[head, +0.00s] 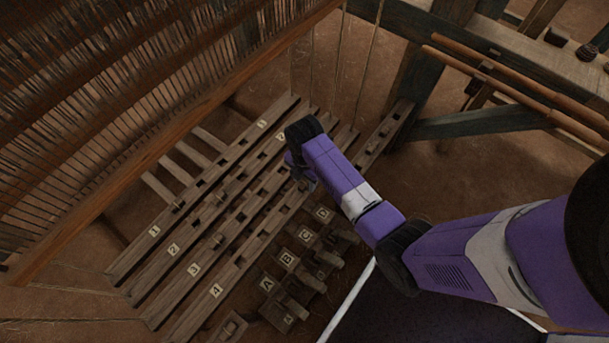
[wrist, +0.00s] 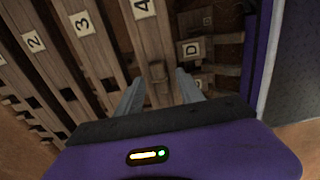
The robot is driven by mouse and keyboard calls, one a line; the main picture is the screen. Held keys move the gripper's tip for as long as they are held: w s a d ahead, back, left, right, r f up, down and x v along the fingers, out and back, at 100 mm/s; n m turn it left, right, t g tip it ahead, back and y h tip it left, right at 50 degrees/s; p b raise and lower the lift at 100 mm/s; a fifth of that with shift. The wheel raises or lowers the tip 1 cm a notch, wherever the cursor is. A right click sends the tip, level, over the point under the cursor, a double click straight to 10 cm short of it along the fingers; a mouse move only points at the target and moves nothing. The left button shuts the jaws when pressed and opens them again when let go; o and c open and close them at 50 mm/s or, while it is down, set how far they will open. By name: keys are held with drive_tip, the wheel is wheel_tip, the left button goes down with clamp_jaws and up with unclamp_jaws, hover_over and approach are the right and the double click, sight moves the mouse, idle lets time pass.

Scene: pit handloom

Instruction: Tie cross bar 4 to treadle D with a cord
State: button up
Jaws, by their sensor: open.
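Cross bar 4 (head: 216,291) is a long slotted wooden bar, the nearest of several parallel bars, with a white "4" label; that label also shows at the top of the wrist view (wrist: 142,7). Treadle D (head: 322,213) is a short wooden piece with a white "D" tag, right of bar 4; its tag is right of centre in the wrist view (wrist: 190,49). In the head view my gripper (head: 303,178) is over bar 4, partly hidden by my wrist. I cannot make out a cord between bar 4 and treadle D.
Cross bars 1 (head: 154,231), 2 (head: 173,249) and 3 (head: 194,270) lie left of bar 4. Treadles A (head: 267,284), B (head: 287,260) and C (head: 305,235) are beside D. Thin vertical cords (head: 370,55) hang behind. A dark timber frame (head: 480,122) stands at right.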

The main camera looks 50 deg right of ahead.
wheel_tip(320, 180, up, 8)
drive_tip(key=p, duration=0.3)
drive_tip(key=shift+f, duration=0.1)
wheel_tip(320, 180, up, 7)
drive_tip(key=p, duration=0.8)
hover_over(305, 182)
drive_tip(key=shift+a, duration=0.1)
